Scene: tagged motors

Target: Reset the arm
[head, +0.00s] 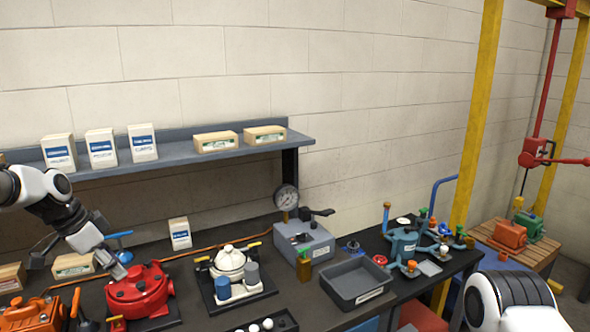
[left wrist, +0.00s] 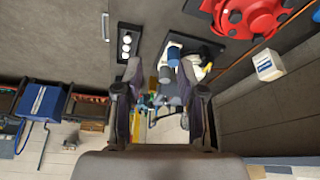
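My left arm comes in from the left in the head view, and its gripper (head: 117,268) hangs by the upper left side of the red motor (head: 140,287). In the left wrist view the two fingers of the left gripper (left wrist: 161,88) stand wide apart with nothing between them. The red motor also shows at the top right of that view (left wrist: 250,14). Part of my right arm shows at the lower right of the head view; its gripper is out of the picture.
A shelf (head: 185,150) with several boxes runs above. An orange motor (head: 33,316) is at the lower left.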

